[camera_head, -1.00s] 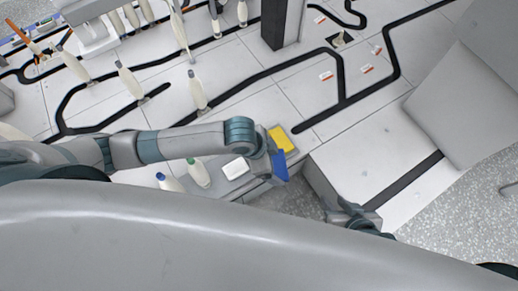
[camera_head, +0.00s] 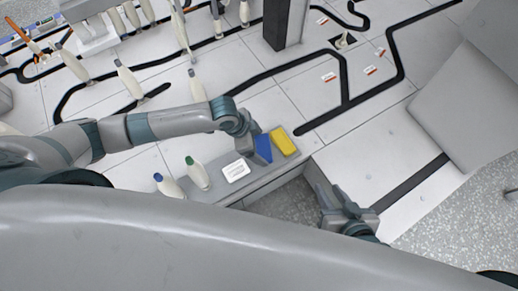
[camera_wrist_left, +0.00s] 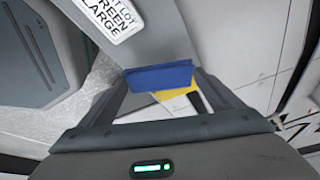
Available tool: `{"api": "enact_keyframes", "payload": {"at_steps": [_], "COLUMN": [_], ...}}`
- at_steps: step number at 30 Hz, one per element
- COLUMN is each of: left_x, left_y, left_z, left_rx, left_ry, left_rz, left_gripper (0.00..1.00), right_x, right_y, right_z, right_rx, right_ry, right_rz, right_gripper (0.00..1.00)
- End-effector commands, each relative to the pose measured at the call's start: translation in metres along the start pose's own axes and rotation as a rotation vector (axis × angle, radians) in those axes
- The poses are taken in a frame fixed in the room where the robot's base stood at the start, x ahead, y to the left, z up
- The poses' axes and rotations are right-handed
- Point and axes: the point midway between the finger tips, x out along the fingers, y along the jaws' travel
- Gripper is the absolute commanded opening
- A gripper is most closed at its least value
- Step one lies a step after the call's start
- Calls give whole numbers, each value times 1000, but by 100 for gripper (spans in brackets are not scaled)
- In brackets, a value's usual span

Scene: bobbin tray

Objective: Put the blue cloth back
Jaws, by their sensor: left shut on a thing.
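The blue cloth (camera_head: 263,149) is held in my left gripper (camera_head: 252,143), which is shut on it above the grey tray (camera_head: 260,179). In the left wrist view the blue cloth (camera_wrist_left: 158,76) lies across between the fingertips of my left gripper (camera_wrist_left: 158,82). A yellow cloth (camera_head: 284,141) lies on the tray just right of the blue one. In the left wrist view the yellow cloth (camera_wrist_left: 178,92) shows partly behind the blue one. My right gripper (camera_head: 338,203) is off to the right, low in the head view, and appears empty with its fingers apart.
A white label card (camera_head: 235,170) lies on the tray left of the blue cloth. A green-topped bobbin (camera_head: 197,173) and a blue-topped bobbin (camera_head: 169,187) stand at its left end. A dark post (camera_head: 281,22) rises behind. White floor or tabletop panels with black tracks surround it.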

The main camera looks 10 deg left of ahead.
Motion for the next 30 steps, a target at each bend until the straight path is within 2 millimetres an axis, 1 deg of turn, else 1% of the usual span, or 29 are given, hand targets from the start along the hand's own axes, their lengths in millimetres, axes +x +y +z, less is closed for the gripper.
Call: {"api": "enact_keyframes", "payload": {"at_steps": [5, 13, 17, 23, 24, 25, 30], "left_x": [8, 34, 38, 37, 37, 37, 37], "left_y": [1, 2, 1, 1, 1, 1, 1], "left_z": [3, 14, 16, 16, 16, 16, 15], "left_rx": [-1, 0, 0, 0, 0, 0, 0], "left_ry": [0, 0, -1, -1, -1, -1, 0], "left_rz": [1, 1, 1, 1, 1, 1, 1], "left_gripper": [68, 68, 68, 68, 93, 100, 100], "right_x": [2, 4, 3, 3, 3, 3, 3], "right_y": [-1, -10, -11, -11, -11, -11, -11], "right_z": [-5, -32, -39, -40, -40, -40, -39], "right_rx": [-4, -23, -27, -27, -27, -27, -27], "right_ry": [30, 180, 211, 213, 212, 212, 212], "right_rz": [-2, -16, -18, -18, -18, -18, -18], "right_gripper": [31, 31, 31, 31, 31, 31, 31]}}
